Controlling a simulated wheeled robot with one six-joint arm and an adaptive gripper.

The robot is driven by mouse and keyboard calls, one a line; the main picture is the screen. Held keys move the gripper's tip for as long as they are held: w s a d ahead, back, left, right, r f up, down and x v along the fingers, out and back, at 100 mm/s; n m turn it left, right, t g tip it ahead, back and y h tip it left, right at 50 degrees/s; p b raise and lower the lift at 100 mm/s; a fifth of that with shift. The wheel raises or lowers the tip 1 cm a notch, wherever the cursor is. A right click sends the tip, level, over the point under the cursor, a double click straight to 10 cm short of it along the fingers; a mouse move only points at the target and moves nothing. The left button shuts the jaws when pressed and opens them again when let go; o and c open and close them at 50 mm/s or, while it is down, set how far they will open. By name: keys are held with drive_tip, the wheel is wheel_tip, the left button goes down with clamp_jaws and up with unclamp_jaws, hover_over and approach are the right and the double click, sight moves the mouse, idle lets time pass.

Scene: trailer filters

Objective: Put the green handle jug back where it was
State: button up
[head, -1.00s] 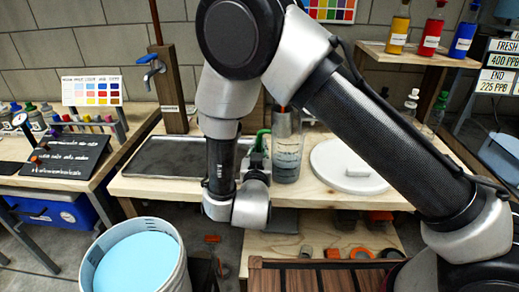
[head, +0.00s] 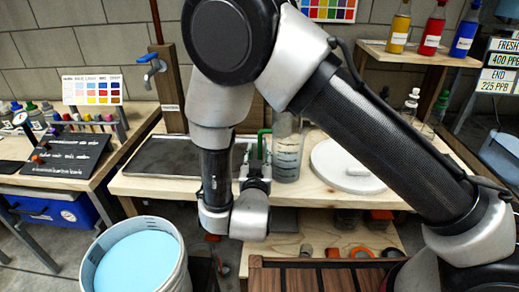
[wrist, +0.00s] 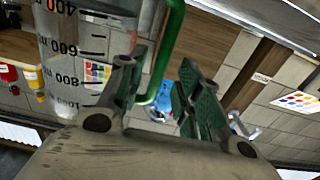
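The clear graduated jug (head: 288,150) with a green handle (head: 264,140) stands upright on the wooden bench, between the dark tray and the white round plate. My gripper (head: 256,167) is at the jug's left, by the handle; its fingers are small and partly hidden in the head view. In the wrist view, the jug's wall (wrist: 70,45) with its printed scale fills the upper left. My gripper's green-padded fingers (wrist: 160,98) are spread apart there. The handle (wrist: 168,50) runs down close to the left finger, with a visible gap to the right finger.
The dark tray (head: 165,157) lies left of the jug, and the white round plate (head: 340,180) with a pale block lies right. A blue tap (head: 150,65) is on the wooden post. A bucket of blue liquid (head: 140,262) stands in front.

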drive_tip(key=s, duration=0.8)
drive_tip(key=shift+s, duration=0.3)
drive_tip(key=shift+a, duration=0.15)
